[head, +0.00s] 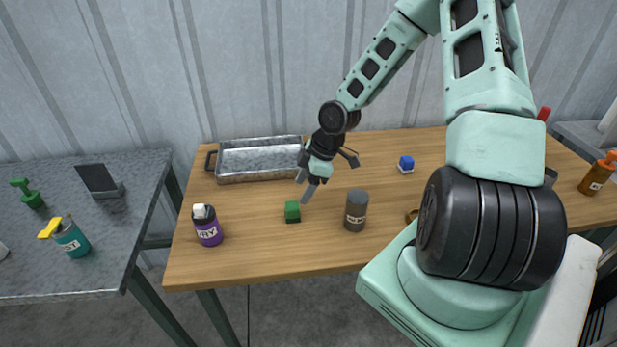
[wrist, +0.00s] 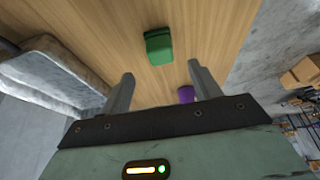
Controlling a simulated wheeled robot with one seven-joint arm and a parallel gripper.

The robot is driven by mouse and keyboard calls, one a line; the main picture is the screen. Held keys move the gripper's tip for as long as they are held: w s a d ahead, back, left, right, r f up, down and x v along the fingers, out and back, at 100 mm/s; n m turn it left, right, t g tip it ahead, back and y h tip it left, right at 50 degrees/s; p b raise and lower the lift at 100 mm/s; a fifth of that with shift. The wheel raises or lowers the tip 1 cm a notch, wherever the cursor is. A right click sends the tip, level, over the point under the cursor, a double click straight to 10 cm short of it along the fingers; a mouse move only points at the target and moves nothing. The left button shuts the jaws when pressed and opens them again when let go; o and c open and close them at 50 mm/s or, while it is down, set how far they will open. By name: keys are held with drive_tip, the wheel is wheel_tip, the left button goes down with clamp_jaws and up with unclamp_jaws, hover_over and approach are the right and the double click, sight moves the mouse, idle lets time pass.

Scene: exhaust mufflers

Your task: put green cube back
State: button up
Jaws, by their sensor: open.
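The green cube (head: 292,211) sits on the wooden table near its front edge, left of the grey can. In the wrist view the green cube (wrist: 159,46) lies beyond the fingertips, roughly centred between them. My gripper (head: 309,188) is open and empty above the table, just behind the cube in the head view. Its two fingers also show spread apart in the wrist view (wrist: 160,80), with nothing between them. The cube appears apart from the fingers.
A metal tray (head: 259,177) stands at the back left. A purple bottle (head: 207,226) is left of the cube and a grey can (head: 356,210) is right of it. Bare wood surrounds the green cube.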

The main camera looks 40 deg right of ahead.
drive_tip(key=s+a+r+m+g+h, duration=0.1)
drive_tip(key=s+a+r, duration=0.8)
drive_tip(key=s+a, duration=0.2)
drive_tip(key=s+a+r+m+g+h, duration=0.1)
drive_tip(key=s+a+r+m+h, duration=0.1)
drive_tip(key=s+a+r, duration=0.8)
drive_tip(key=s+a, duration=0.1)
drive_tip(key=a, duration=0.5)
drive_tip(key=shift+s+a+g, duration=0.15)
drive_tip(key=shift+s+g, duration=0.05)
drive_tip(key=shift+g, duration=0.1)
drive_tip(key=shift+r, duration=0.1)
